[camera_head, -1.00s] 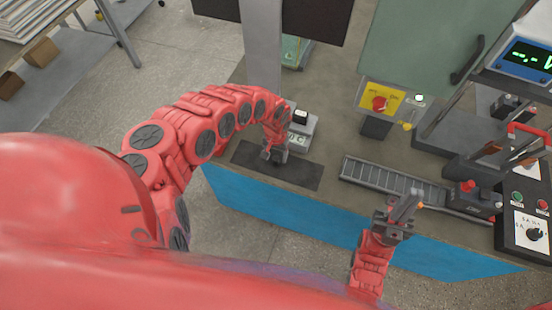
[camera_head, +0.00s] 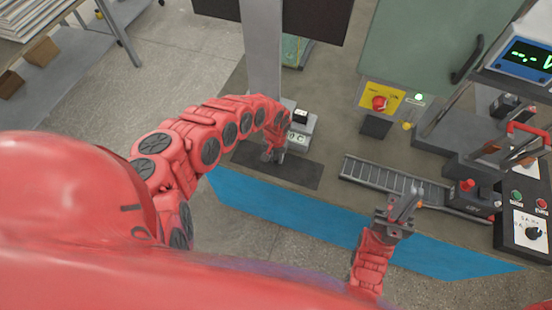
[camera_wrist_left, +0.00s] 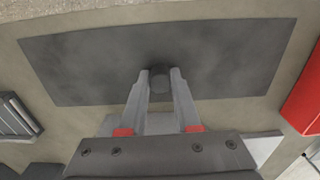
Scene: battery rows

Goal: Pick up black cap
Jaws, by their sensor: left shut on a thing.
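The black cap (camera_wrist_left: 160,82) is a small dark round piece between the fingertips of my left gripper (camera_wrist_left: 160,76) in the left wrist view. The fingers are shut on it, one on each side. It is over the dark grey mat (camera_wrist_left: 230,55); I cannot tell whether it still touches the mat. In the head view my left gripper (camera_head: 272,154) points down over the same mat (camera_head: 302,173), and the cap is too small to make out. My right gripper (camera_head: 405,208) is in front of the roller track, away from the mat; its jaw opening is unclear.
A roller track (camera_head: 385,180) lies to the right. A black box with a red button (camera_head: 466,190) and a control panel (camera_head: 530,210) are further right. The blue bench front (camera_head: 300,222) is nearest.

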